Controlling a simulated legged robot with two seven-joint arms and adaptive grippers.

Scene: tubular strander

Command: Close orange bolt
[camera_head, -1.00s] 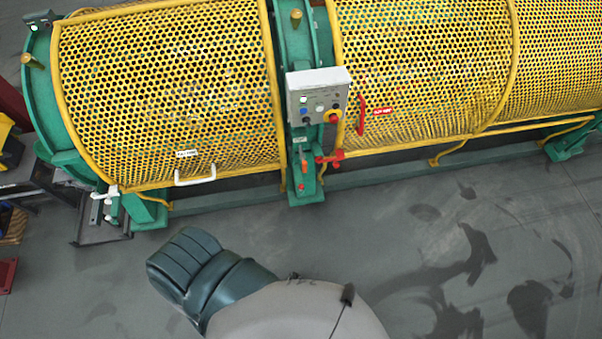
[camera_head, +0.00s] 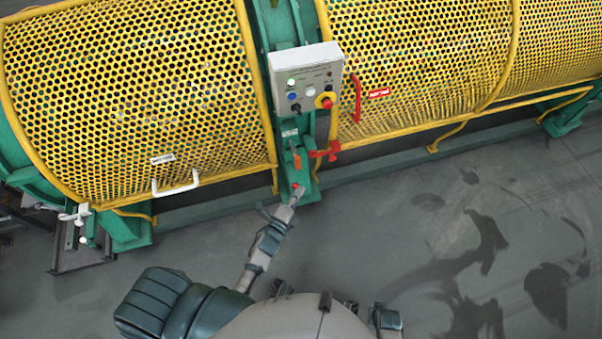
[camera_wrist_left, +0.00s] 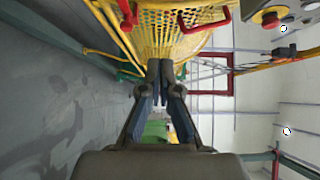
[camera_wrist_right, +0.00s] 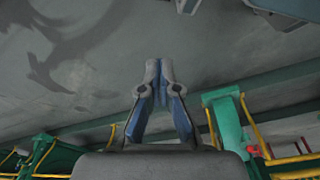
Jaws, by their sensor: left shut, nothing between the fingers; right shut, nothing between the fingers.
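An orange bolt (camera_head: 296,159) sits on the green post below the grey control box, standing tilted. A red latch (camera_head: 325,152) is just to its right. My left gripper (camera_head: 296,193) is shut and empty, reaching up toward the foot of the post, below the bolt in the picture; contact cannot be told. In the left wrist view the shut left fingers (camera_wrist_left: 160,66) point toward the yellow guards; I cannot make out the orange bolt there. My right gripper (camera_wrist_right: 158,66) is shut and empty in the right wrist view, over grey floor.
The control box (camera_head: 306,80) with its red stop button (camera_head: 326,101) hangs above the bolt. Perforated yellow guards (camera_head: 130,95) flank the post, with a white handle (camera_head: 175,184) left and a red handle (camera_head: 357,100) right. Floor in front is clear.

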